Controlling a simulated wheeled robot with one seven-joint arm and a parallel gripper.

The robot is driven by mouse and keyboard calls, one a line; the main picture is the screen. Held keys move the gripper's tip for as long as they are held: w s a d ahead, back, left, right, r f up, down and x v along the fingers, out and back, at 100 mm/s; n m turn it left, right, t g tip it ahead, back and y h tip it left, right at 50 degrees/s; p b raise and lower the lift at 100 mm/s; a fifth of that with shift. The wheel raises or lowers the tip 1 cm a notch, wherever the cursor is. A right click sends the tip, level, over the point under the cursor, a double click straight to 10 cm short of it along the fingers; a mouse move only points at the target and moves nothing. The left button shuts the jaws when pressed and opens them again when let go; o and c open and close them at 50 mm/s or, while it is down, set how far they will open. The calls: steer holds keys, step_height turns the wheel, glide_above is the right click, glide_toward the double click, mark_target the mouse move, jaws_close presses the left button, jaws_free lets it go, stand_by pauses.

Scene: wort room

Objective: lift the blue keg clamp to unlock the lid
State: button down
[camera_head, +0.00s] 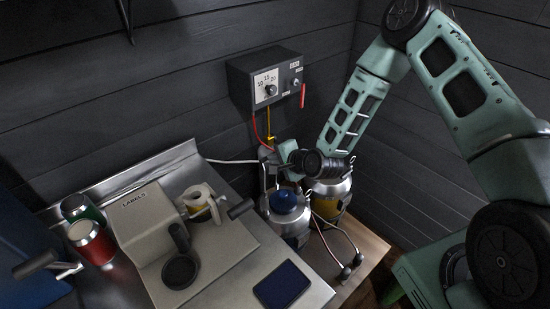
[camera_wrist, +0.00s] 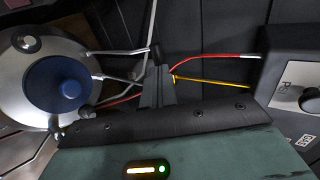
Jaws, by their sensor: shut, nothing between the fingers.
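Thin metal rods run from the keg's top toward the middle; I cannot tell which part is the clamp. My gripper (camera_head: 267,158) is above and behind this keg, near the wall. Its fingers (camera_wrist: 157,72) are shut and empty, to the right of the blue cap and apart from it.
A second keg (camera_head: 330,195) with a yellow band stands close behind. A control box (camera_head: 265,80) hangs on the wall, with red and yellow hoses below it. A label machine (camera_head: 150,225), a red can (camera_head: 92,243) and a dark tablet (camera_head: 281,284) are on the counter.

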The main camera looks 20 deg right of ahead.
steer(key=shift+w, duration=0.1)
steer(key=w, duration=0.1)
steer(key=w+a+g, duration=0.1)
steer(key=w, duration=0.1)
steer(key=shift+a+f+h+b, duration=0.15)
steer(key=shift+h+b, duration=0.15)
steer(key=shift+w+a, duration=0.15)
steer(key=shift+w, duration=0.1)
steer(key=shift+r, duration=0.2)
